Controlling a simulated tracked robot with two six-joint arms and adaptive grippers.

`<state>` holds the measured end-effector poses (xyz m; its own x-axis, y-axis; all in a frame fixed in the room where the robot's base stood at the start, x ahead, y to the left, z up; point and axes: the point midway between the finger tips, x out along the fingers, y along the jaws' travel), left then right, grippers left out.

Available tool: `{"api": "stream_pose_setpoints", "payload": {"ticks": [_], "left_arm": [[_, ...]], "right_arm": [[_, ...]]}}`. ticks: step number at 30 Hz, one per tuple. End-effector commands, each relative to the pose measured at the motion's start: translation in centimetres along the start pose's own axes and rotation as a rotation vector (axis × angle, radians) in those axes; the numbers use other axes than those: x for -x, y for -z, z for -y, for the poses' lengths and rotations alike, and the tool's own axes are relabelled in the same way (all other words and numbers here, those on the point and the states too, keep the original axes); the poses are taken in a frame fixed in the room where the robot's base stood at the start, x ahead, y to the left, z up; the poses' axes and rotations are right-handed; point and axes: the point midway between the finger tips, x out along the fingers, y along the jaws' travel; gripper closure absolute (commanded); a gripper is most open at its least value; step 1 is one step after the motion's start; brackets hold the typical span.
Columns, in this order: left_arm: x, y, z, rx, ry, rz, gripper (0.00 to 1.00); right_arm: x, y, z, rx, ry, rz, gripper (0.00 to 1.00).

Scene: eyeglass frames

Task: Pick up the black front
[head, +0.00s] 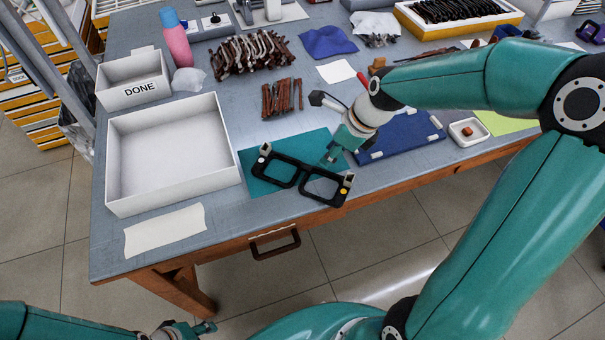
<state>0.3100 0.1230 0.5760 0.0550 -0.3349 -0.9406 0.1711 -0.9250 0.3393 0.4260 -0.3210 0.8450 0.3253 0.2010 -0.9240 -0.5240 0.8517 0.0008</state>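The black front (287,181), an eyeglass frame front with two lens openings, shows in the head view over the teal mat (258,155), near the table's front edge. Its right end reaches past the mat. Small light and yellow spots show at its ends. My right gripper (331,156) points down at the front's upper rim, by the right lens opening. Whether its fingers are closed on the rim or only beside it, I cannot tell. My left gripper (203,328) is low at the bottom edge, off the table and away from the front; its fingers are too small to read.
A large empty white tray (160,200) and a smaller box marked DONE (134,93) stand to the left. A dark blue tray (400,138) and a small white dish (468,133) lie to the right. Brown temple pieces (282,97) lie behind. A paper (165,230) lies front left.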

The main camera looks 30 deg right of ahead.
Motion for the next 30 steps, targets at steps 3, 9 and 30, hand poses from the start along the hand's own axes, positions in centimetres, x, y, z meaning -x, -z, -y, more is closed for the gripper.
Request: {"api": "stream_pose_setpoints", "payload": {"ticks": [3, 9, 30], "left_arm": [[-0.1, 0.0, 0.0, 0.000, 0.000, 0.000, 0.57], [-0.3, 0.0, 0.1, 0.000, 0.000, 0.000, 0.57], [-0.6, 0.0, 0.2, 0.000, 0.000, 0.000, 0.57]], "right_arm": [[-0.8, 0.0, -0.1, 0.001, -0.001, 0.000, 0.61], [-2.5, 0.0, -0.2, 0.002, -0.003, -0.002, 0.61], [-6.1, -0.1, -0.3, 0.002, 0.000, 0.000, 0.61]]}}
